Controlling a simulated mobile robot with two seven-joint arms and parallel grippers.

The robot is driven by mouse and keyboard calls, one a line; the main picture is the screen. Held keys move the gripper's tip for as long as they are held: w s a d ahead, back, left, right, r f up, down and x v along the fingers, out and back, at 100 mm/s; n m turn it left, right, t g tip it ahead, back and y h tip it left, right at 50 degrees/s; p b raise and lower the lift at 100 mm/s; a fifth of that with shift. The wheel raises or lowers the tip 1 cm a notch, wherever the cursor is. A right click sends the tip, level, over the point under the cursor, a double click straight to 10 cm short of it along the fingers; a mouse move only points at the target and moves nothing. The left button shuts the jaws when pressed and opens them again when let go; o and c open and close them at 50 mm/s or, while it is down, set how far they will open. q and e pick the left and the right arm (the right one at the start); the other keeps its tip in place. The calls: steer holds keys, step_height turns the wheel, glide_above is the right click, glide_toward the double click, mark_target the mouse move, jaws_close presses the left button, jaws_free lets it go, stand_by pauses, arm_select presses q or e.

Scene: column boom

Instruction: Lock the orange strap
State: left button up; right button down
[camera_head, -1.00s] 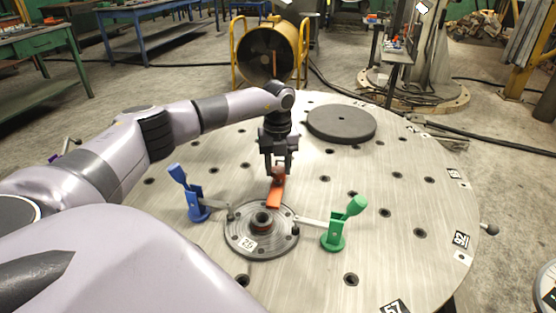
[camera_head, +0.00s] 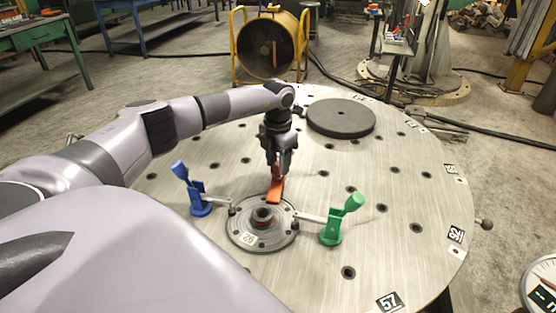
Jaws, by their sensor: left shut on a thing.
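The orange strap clamp (camera_head: 275,190) stands on the round steel table behind the dark flanged disc (camera_head: 250,229). My left gripper (camera_head: 277,170) comes down on it from above and is shut on its upper part, so that part is mostly hidden by the fingers. The blue clamp (camera_head: 194,188) stands left of the disc with its handle raised and tilted. The green clamp (camera_head: 340,220) stands right of the disc with its handle tilted up. Arms from the blue and green clamps reach to the disc's rim. My right gripper is not in view.
The round steel table (camera_head: 390,250) has several holes and number labels around its edge. A dark grey round plate (camera_head: 341,117) lies at its back right. A yellow fan (camera_head: 270,47) stands on the floor behind. The table's right side is clear.

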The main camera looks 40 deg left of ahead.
mark_target(278, 165)
arm_select(q)
steer(key=m, duration=0.4)
steer(key=shift+m, duration=0.3)
steer(key=m, duration=0.5)
steer(key=shift+b, duration=0.3)
steer(key=m, duration=0.5)
steer(key=shift+r+m+b, duration=0.1)
steer(key=shift+m+b, duration=0.4)
steer(key=shift+m, duration=1.8)
steer(key=o, duration=1.1)
steer(key=shift+c, duration=0.2)
step_height(278, 165, up, 7)
steer(key=shift+r, duration=0.1)
